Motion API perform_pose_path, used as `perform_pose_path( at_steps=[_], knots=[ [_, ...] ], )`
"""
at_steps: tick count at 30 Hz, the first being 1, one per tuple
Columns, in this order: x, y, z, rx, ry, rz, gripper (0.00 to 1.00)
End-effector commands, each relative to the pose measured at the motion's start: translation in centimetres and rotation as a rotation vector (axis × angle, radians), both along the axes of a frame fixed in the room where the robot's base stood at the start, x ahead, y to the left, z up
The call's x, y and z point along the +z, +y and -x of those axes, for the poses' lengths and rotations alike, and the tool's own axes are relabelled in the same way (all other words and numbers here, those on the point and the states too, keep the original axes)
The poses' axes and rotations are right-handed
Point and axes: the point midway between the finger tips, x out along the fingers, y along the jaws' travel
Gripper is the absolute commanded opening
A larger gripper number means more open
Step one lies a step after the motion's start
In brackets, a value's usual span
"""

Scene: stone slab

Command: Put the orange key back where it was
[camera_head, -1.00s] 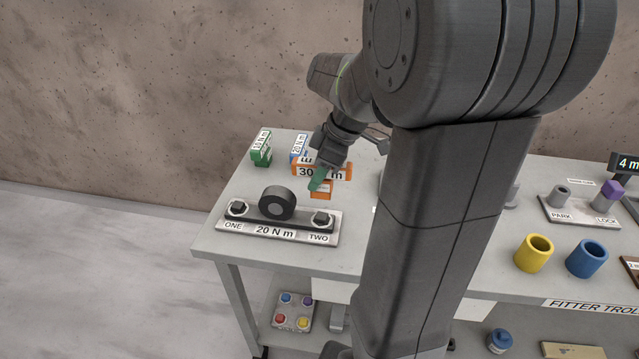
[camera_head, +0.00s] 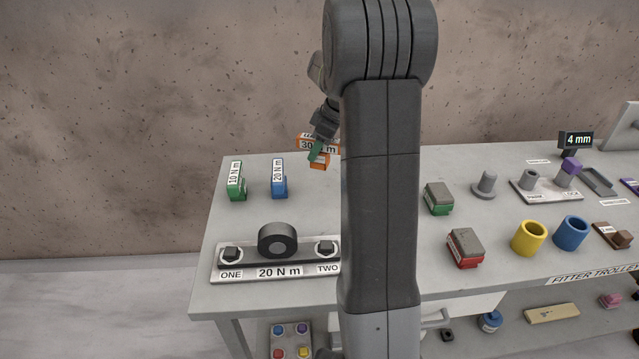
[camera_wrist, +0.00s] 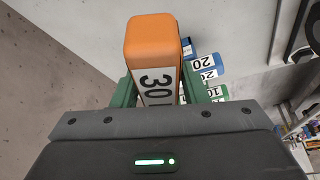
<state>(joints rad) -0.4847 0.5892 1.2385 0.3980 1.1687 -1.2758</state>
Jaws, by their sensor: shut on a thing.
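The orange key (camera_head: 319,163) carries a white label reading 30 N m. In the head view it is above the back of the table, right of the blue key, partly hidden by my gripper and arm. My gripper (camera_head: 316,150) is shut on the orange key. In the wrist view the orange key (camera_wrist: 153,42) sits between the two green fingers of my gripper (camera_wrist: 156,95), its orange end pointing away. I cannot tell from the head view whether the key's underside touches the table.
In front is a plate (camera_head: 228,275) with two bolts and a black roller. Green and red blocks (camera_head: 464,247), and yellow and blue cups (camera_head: 570,233), stand right of my arm.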

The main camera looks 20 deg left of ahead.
Motion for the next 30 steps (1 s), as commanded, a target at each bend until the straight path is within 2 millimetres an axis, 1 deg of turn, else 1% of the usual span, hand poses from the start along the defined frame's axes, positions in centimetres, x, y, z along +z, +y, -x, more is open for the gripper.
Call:
perform_pose_path(
  at_steps=[1,6,13,18,21,26,30],
  knots=[
    [-1.1,-0.1,0.0,-0.002,0.005,0.002,0.0],
    [-4.1,-0.1,0.0,-0.002,0.004,0.002,0.0],
    [-6.0,0.0,0.1,-0.001,0.003,0.001,0.0],
    [-8.4,-0.1,0.0,-0.001,0.003,0.002,0.0],
    [-8.9,0.0,0.0,-0.001,0.0,0.001,0.0],
    [-8.9,0.0,0.0,0.0,-0.001,0.0,0.0],
    [-9.3,0.0,0.0,0.0,0.0,0.0,0.0]
  ],
)
